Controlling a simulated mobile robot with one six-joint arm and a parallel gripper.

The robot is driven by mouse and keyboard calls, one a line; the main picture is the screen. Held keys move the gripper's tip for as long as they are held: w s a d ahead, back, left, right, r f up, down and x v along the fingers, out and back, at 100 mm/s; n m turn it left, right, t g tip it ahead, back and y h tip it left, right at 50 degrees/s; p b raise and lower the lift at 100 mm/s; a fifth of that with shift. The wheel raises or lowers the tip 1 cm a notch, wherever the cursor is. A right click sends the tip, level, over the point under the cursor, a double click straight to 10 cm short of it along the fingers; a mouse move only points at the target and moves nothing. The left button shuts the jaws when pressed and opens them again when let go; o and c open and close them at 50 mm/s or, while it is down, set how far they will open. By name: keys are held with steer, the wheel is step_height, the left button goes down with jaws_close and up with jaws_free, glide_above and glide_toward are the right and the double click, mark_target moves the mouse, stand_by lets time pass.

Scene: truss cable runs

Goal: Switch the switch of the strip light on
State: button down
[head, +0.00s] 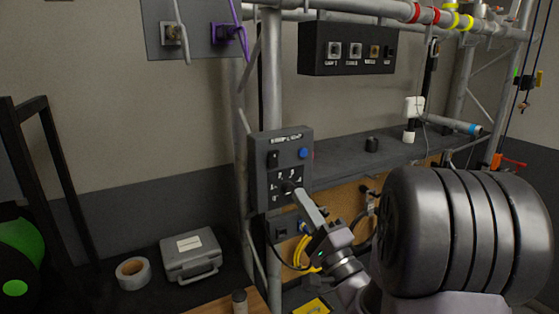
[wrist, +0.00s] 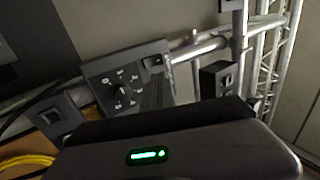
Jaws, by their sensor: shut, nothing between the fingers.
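The strip light control box (head: 261,200) is a grey panel fixed to the truss upright, with a blurred label along its top. A black rocker switch (head: 273,159) is at its upper left and a blue button (head: 303,153) at its upper right. A dark rotary knob with marks around it is lower down; it shows clearly in the wrist view (wrist: 123,92). My gripper (head: 296,192) is shut and empty, its tip in front of the panel's lower part, close to the knob. I cannot tell whether it touches. The rocker's position is too small to read.
A black socket box (head: 347,48) hangs above right. A dark shelf (head: 345,158) runs right behind the panel, with a small black cylinder (head: 371,145) on it. Yellow cable (head: 301,252) hangs below. A grey case (head: 190,253) and tape roll (head: 132,273) lie at lower left.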

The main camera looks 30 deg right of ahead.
mark_target(274, 155)
steer(key=p+x, duration=0.2)
steer(key=x, duration=0.9)
steer(key=shift+f, duration=0.1)
